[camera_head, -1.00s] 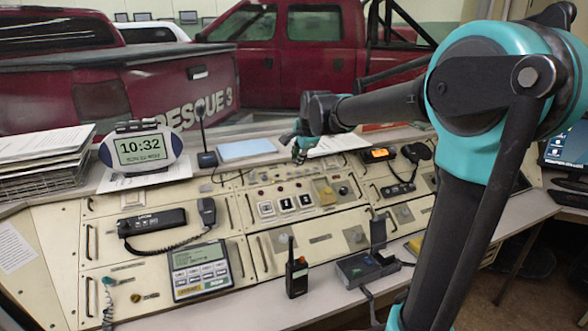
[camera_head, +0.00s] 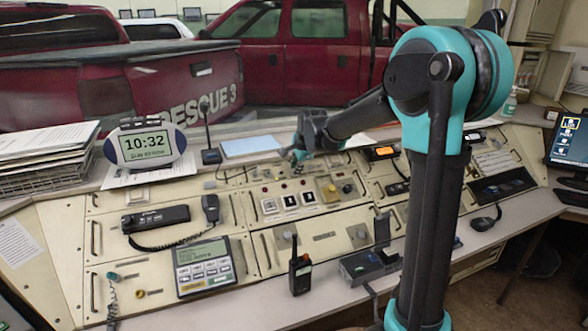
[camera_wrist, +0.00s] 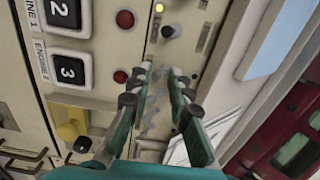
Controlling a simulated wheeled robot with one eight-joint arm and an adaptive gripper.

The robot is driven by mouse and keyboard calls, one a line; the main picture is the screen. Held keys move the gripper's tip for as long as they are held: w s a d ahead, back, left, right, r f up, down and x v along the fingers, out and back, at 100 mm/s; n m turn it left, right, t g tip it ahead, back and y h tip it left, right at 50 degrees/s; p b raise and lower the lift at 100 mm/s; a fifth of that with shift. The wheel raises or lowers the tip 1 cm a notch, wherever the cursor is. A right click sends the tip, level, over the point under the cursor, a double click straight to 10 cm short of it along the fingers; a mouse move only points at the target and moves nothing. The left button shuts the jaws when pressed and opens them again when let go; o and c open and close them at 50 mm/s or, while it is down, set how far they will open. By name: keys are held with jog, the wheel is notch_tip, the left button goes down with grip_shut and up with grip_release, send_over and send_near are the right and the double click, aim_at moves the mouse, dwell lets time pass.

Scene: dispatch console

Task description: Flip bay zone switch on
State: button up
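My gripper (camera_head: 298,157) is over the upper middle of the control panel (camera_head: 262,236). In the wrist view its two teal fingers (camera_wrist: 164,72) stand apart with a narrow gap, and nothing is clearly held. Beyond the fingertips are a small round grey knob or toggle (camera_wrist: 168,32) and a lit yellow lamp (camera_wrist: 172,5). A yellow switch part (camera_wrist: 72,124) is lower left. No bay zone label is legible, so I cannot tell which control it is.
Red buttons (camera_wrist: 124,19) lie near the fingertips. A desk microphone (camera_head: 207,130), a football-shaped clock (camera_head: 147,146) and a white sheet or pad (camera_head: 250,147) stand along the back ledge. A handheld radio (camera_head: 300,273) stands at the front edge.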

jog(key=shift+w+a+r, duration=0.15)
jog(key=shift+w, duration=0.15)
dwell(0.6)
jog(key=shift+w+a+r, duration=0.1)
jog(key=shift+w+r, duration=0.1)
jog(key=shift+w, duration=0.1)
jog(key=v, duration=0.6)
dwell(0.7)
jog(key=shift+s, duration=0.1)
